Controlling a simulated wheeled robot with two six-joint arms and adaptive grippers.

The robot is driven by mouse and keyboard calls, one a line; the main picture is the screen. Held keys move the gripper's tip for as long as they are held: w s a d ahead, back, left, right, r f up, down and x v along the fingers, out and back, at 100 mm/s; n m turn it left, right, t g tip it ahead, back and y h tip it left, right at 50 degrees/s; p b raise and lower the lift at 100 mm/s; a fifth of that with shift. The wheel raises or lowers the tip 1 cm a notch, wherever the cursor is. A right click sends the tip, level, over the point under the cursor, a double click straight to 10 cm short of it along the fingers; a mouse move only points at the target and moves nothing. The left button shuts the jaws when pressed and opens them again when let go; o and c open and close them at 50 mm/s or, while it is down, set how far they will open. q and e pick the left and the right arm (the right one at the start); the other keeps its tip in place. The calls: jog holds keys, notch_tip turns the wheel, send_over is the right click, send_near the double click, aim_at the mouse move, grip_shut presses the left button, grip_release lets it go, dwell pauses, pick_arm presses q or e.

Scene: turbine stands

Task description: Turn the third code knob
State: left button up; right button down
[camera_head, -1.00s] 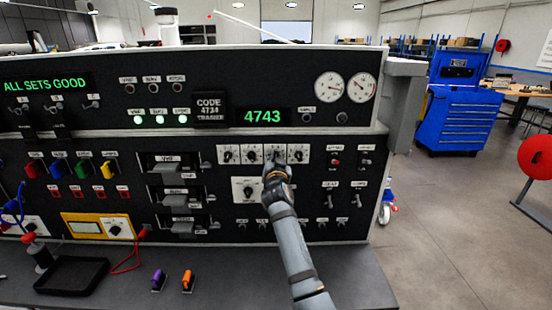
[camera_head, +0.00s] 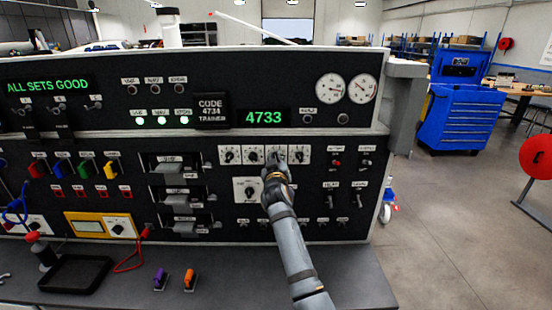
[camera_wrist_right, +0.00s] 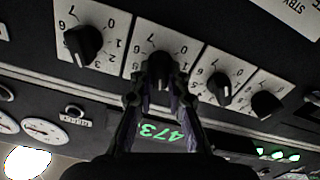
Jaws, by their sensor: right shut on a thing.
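A row of code knobs on white plates runs along the middle of the black panel. The third code knob (camera_wrist_right: 160,66) is black and sits between the fingers of my right gripper (camera_wrist_right: 161,92) in the right wrist view, which looks at the panel upside down. The gripper is shut on this knob. In the head view my right gripper (camera_head: 275,168) covers most of that knob. The first knob (camera_head: 229,156), second knob (camera_head: 252,156) and fourth knob (camera_head: 298,156) stay visible. The green display (camera_head: 264,117) reads 4733. The code plate (camera_head: 210,108) reads 4734. My left gripper is not in view.
A larger knob (camera_head: 249,190) sits below the row, close to my right gripper. Switches (camera_head: 332,200) stick out to its right. On the desk lie a black tray (camera_head: 72,272) and purple and orange pieces (camera_head: 190,279). A blue tool cabinet (camera_head: 466,115) stands behind right.

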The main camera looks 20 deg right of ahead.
aim_at(275, 126)
dwell(0.4)
jog(key=c, duration=1.3)
grip_release()
notch_tip(275, 126, up, 10)
